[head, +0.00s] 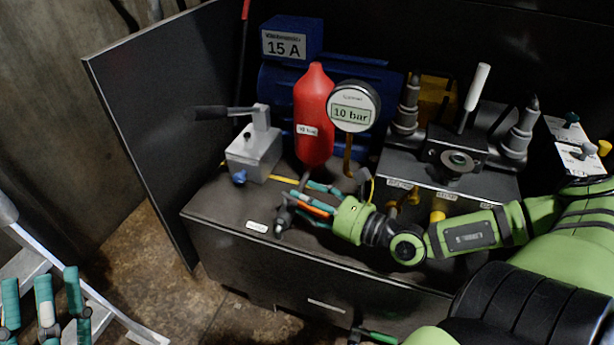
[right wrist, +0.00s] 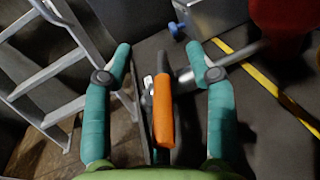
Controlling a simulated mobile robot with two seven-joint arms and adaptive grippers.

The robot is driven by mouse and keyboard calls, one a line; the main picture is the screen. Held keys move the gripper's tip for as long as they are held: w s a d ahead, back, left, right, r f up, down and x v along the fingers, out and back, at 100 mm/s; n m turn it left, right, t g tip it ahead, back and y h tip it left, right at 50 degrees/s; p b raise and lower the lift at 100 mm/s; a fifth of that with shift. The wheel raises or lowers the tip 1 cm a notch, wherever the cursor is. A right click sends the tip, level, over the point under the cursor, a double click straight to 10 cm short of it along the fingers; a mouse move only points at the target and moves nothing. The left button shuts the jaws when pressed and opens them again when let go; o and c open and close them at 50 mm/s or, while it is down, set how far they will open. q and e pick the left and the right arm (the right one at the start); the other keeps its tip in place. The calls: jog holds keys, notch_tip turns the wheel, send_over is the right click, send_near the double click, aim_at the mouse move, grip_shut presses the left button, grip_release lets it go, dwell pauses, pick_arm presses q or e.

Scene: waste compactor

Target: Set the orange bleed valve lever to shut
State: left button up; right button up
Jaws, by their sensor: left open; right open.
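The orange bleed valve lever (head: 312,209) is low at the front of the dark cabinet top, on a small grey valve (head: 281,217). My right gripper (head: 300,200) is open around it, with teal fingers on either side. In the right wrist view the orange lever (right wrist: 163,111) points toward the palm and lies between the two fingers, with visible gaps on both sides. The grey pipe of the valve (right wrist: 225,60) passes behind the right finger. My left gripper (head: 42,292) is open and empty at the lower left, away from the cabinet.
A red cylinder (head: 314,120), a 10 bar gauge (head: 354,112) and a grey block with a black-handled lever (head: 255,152) stand behind the valve. A valve block (head: 450,165) is to the right. A ladder (right wrist: 50,70) leans at the left. A dark side panel (head: 170,100) bounds the cabinet.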

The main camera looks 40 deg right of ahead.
aim_at(308, 206)
jog(key=shift+t+y, duration=0.3)
jog(key=shift+t, duration=0.1)
jog(key=r, duration=0.6)
jog(key=shift+s+a+r, duration=0.1)
jog(key=shift+s+a, duration=0.05)
jog(key=shift+a, duration=0.15)
jog(key=shift+c, duration=0.3)
jog(key=shift+r, duration=0.4)
jog(key=shift+d+r, duration=0.15)
jog(key=shift+r, duration=0.5)
pick_arm(q)
jog(key=shift+s+r, duration=0.3)
jog(key=shift+s, duration=0.1)
jog(key=shift+a, duration=0.1)
